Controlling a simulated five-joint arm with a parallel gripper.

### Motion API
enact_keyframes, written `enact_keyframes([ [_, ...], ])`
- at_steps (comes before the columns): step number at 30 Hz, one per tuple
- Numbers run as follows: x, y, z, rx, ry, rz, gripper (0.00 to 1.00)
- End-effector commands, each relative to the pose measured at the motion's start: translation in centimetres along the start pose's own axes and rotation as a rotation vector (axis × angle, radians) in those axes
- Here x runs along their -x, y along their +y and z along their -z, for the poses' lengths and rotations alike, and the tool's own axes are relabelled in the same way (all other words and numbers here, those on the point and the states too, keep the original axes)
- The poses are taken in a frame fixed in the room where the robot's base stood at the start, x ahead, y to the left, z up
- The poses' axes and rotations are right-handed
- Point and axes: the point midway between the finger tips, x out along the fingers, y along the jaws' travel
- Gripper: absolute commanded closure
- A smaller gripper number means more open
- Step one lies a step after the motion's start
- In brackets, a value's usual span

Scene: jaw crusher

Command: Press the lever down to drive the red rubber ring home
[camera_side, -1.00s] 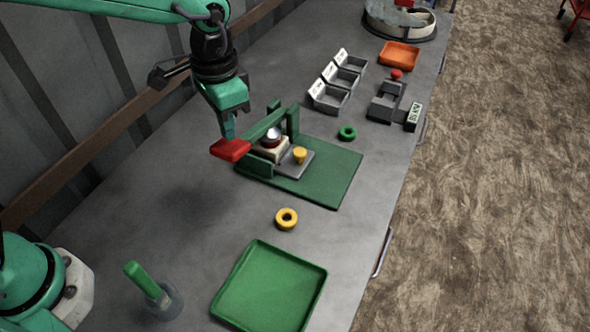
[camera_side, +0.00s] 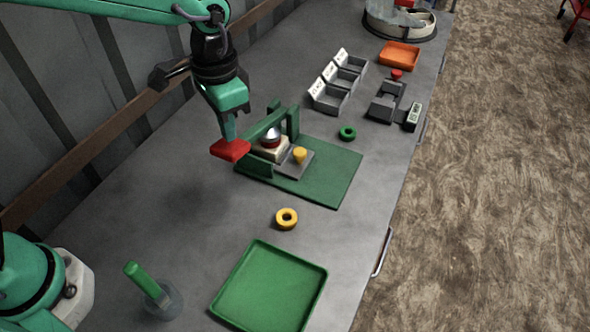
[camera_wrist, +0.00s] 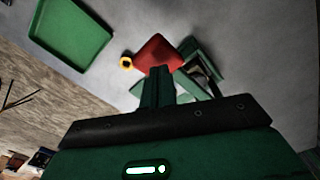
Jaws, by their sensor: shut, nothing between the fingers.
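The press has a green lever (camera_side: 262,129) with a red handle (camera_side: 230,150) at its near left end. The red handle also shows in the wrist view (camera_wrist: 157,52). My gripper (camera_side: 229,136) is shut and empty, pointing down with its tips at the top of the handle. In the wrist view, my fingers (camera_wrist: 157,82) reach the handle's edge and hide part of it. Under the lever, a silver dome with a thin red band, apparently the red rubber ring (camera_side: 271,144), sits on a pale block (camera_side: 268,153). How far the ring is seated I cannot tell.
The press stands on a green mat (camera_side: 325,172) with a small yellow piece (camera_side: 300,154) beside the block. A yellow ring (camera_side: 286,219), a green ring (camera_side: 347,133) and a green tray (camera_side: 270,288) lie nearby. Grey bins (camera_side: 329,98) stand behind. The table left of the mat is clear.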

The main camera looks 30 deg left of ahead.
Motion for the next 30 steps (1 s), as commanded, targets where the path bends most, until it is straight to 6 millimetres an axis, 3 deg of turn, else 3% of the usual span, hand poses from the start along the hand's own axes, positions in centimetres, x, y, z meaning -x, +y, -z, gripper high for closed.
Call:
enact_keyframes([
  [30,-2.2,0.0,0.0,0.000,-0.001,0.000,1.00],
])
